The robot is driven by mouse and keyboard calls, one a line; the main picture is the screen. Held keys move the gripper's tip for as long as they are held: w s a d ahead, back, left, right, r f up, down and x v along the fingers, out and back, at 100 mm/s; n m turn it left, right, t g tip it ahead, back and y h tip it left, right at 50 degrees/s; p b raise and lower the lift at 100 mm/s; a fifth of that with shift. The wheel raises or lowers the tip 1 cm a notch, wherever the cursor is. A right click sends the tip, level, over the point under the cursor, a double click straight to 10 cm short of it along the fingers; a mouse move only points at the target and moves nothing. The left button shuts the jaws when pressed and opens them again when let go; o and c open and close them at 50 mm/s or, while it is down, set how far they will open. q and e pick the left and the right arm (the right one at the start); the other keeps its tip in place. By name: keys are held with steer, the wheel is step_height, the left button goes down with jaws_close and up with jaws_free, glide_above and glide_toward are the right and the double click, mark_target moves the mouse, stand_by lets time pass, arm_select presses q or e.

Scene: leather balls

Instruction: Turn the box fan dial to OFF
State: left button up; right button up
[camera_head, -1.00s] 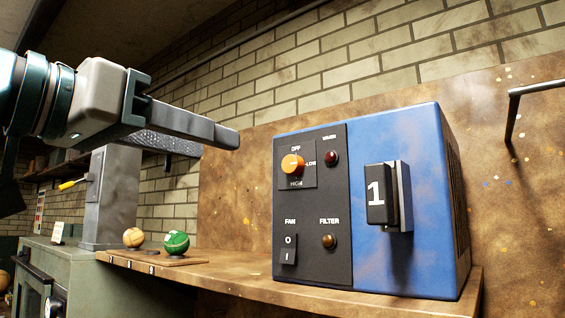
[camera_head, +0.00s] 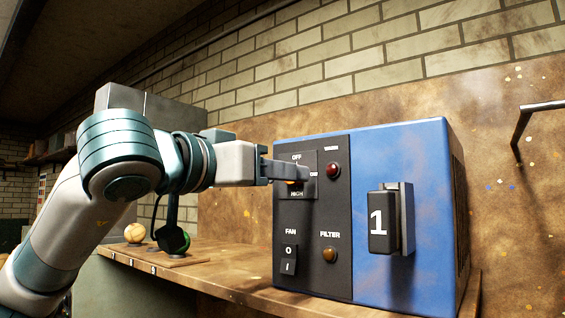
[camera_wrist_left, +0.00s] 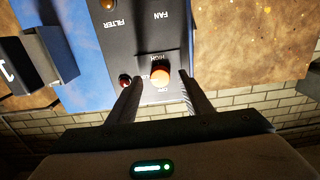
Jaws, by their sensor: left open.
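My left gripper (camera_head: 302,171) is at the panel, open, with one finger on each side of the dial. In the wrist view the fingers (camera_wrist_left: 160,78) appear apart from the dial. My right gripper is not in view.
A red lamp (camera_head: 333,170) sits right of the dial, close to one finger. A FAN switch (camera_head: 289,259) and a FILTER lamp (camera_head: 329,255) are below. A black block marked 1 (camera_head: 380,222) juts from the blue front. Two balls rest on the shelf (camera_head: 225,267).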

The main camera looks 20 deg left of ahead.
arm_select(q)
steer(key=shift+x, duration=0.8)
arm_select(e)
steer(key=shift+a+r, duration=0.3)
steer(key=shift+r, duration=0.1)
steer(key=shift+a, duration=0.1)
arm_select(q)
steer(key=c, duration=1.1)
arm_select(e)
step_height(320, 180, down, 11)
steer(key=b, duration=1.1)
arm_select(q)
steer(key=shift+o, duration=0.2)
steer(key=shift+s+d+r+n+b, duration=0.1)
steer(key=shift+n+b, duration=1.1)
steer(key=shift+n, duration=3.35)
steer(key=shift+r+n+b, duration=0.1)
steer(key=shift+n+b, duration=1.05)
steer(key=shift+n, duration=3.4)
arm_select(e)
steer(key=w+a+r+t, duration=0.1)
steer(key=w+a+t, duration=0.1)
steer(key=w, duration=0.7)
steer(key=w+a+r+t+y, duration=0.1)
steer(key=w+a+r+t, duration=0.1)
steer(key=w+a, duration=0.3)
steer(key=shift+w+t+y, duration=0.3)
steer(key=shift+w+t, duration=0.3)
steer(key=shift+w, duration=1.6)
